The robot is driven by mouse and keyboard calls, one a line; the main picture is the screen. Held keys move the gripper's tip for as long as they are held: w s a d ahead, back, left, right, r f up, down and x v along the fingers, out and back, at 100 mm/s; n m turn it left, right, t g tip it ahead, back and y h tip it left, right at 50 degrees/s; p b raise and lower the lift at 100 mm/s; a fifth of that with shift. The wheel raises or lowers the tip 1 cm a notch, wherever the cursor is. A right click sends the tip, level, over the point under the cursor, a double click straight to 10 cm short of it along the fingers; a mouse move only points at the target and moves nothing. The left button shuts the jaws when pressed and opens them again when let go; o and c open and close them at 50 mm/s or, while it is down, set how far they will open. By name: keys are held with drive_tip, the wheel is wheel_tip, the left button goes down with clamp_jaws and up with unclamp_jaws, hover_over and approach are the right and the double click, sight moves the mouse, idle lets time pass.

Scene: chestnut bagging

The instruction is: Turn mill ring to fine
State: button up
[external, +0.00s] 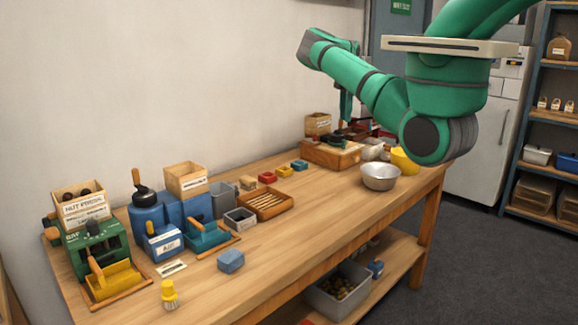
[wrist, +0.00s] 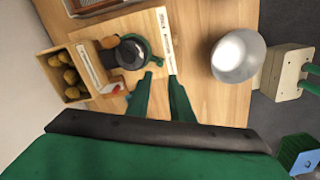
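In the wrist view a round dark grey and black piece (wrist: 130,52), which looks like the mill ring, sits on a pale wooden board (wrist: 150,22). A label strip runs along the board's right side, too small to read. My gripper (wrist: 161,78) has its two green fingers apart with nothing between them. The fingertips are just below and right of the dark piece, and I cannot tell whether the left one touches it. In the external view my gripper (external: 346,108) points down over the wooden box with the dark top (external: 330,155) at the table's far end.
A metal bowl (wrist: 238,54) stands right of the board. A wooden crate of brown nuts (wrist: 62,75) lies to the left. Blue and green machines (external: 95,245) fill the near left. The table's right front is mostly clear.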

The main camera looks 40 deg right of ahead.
sight(343, 143)
wheel_tip(343, 143, down, 11)
drive_tip(key=shift+r, duration=0.1)
idle(0.4)
clamp_jaws()
